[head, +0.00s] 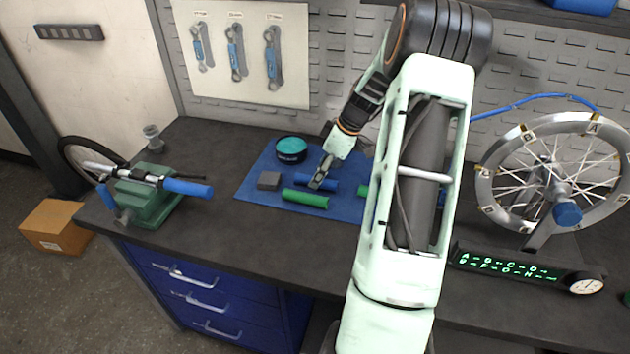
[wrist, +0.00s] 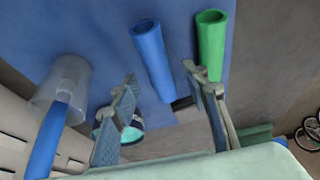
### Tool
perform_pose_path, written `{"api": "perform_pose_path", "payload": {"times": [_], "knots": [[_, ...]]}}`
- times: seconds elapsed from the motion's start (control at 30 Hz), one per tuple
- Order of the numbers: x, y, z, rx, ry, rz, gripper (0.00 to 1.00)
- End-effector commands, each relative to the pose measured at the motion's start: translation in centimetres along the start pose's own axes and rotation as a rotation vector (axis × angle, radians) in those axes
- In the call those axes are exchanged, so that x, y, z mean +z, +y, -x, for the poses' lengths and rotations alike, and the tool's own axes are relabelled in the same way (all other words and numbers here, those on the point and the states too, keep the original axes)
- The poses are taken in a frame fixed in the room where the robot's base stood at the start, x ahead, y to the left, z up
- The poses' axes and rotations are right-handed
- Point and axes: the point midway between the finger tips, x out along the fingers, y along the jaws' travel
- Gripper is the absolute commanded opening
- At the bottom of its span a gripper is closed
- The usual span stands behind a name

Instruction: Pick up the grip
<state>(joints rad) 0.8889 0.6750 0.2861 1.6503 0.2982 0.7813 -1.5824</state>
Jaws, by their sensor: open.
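A blue grip (head: 330,187) and a green grip (head: 305,198) lie side by side on a blue mat (head: 256,194). Another green piece (head: 363,191) is mostly hidden behind my arm. My gripper (head: 318,180) is open, low over the mat at the blue grip. In the wrist view my two fingers (wrist: 162,82) are spread apart, with the blue grip (wrist: 153,60) running through the gap between them. The green grip (wrist: 211,46) lies beyond the right finger. I cannot tell whether the fingers touch the blue grip.
At left, a green stand (head: 150,201) holds a handlebar with a blue grip (head: 188,188). A wheel (head: 483,188) and lit display (head: 510,267) are at right.

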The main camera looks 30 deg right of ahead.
Motion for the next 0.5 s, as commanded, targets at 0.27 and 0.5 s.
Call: {"api": "perform_pose_path", "payload": {"times": [0.27, 0.5], "knots": [[0.0, 0.0, -2.5, 0.000, -0.001, 0.000, 0.42], [0.0, 0.0, -2.5, 0.001, -0.001, 0.000, 0.35]]}}
